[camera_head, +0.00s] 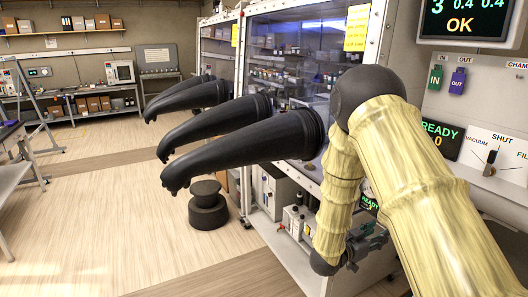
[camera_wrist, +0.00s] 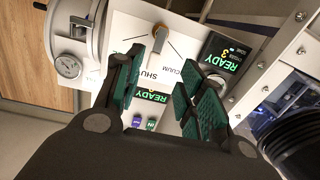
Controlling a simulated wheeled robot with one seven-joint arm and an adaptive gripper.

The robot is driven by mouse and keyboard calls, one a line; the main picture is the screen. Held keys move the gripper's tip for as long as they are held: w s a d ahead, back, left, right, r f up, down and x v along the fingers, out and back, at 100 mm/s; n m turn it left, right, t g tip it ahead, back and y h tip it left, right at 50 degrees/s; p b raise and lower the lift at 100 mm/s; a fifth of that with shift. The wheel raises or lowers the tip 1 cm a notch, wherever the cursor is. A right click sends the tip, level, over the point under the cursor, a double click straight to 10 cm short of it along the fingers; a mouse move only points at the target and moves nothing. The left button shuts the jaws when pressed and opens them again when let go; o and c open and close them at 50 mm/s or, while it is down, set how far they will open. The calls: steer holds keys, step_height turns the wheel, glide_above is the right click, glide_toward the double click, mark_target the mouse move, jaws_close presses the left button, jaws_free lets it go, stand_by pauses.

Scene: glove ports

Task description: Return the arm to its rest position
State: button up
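My arm, in a pale yellow ribbed cover with dark joints, reaches in from the right of the head view and folds down at a black elbow. My gripper (camera_head: 368,243) hangs low in front of the glovebox, partly hidden by the arm. In the wrist view, my gripper (camera_wrist: 163,82) has its green-padded fingers spread apart with nothing held between them. Behind the fingers is a white valve panel (camera_wrist: 182,26) with a lever (camera_wrist: 158,40) and the words VACUUM and SHUT. No contact between fingers and panel shows.
Black gloves (camera_head: 250,140) stick out from the glovebox window (camera_head: 305,50) left of my arm. A dark round stool (camera_head: 208,207) stands below them. A panel with a lever (camera_head: 490,162) is at the right. The floor at left (camera_head: 90,220) is clear.

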steer(key=s+a+f+n+y+b, duration=0.1)
steer(key=s+a+f+n+y, duration=0.3)
steer(key=f, duration=0.5)
steer(key=s+a+f+n+y, duration=0.1)
steer(key=s+a+f+y, duration=0.15)
steer(key=s+f, duration=0.55)
steer(key=s+a+f+n+y+b, duration=0.1)
steer(key=s+a+f+n+y, duration=0.25)
steer(key=f, duration=0.65)
steer(key=s+a+f+n+g+y, duration=0.1)
steer(key=s+a+f+g+y, duration=0.1)
steer(key=s, duration=0.7)
steer(key=s+a+f+n+g+y, duration=0.1)
steer(key=s+a+f+g, duration=0.2)
steer(key=s, duration=0.7)
steer(key=s+a+f+n+g+y, duration=0.1)
steer(key=s+a+f, duration=0.3)
steer(key=s, duration=0.5)
steer(key=shift+s+a+f+g+y+b, duration=0.25)
steer(key=shift+g+y+b, duration=0.1)
steer(key=shift+g+y, duration=0.45)
steer(key=shift+n, duration=0.25)
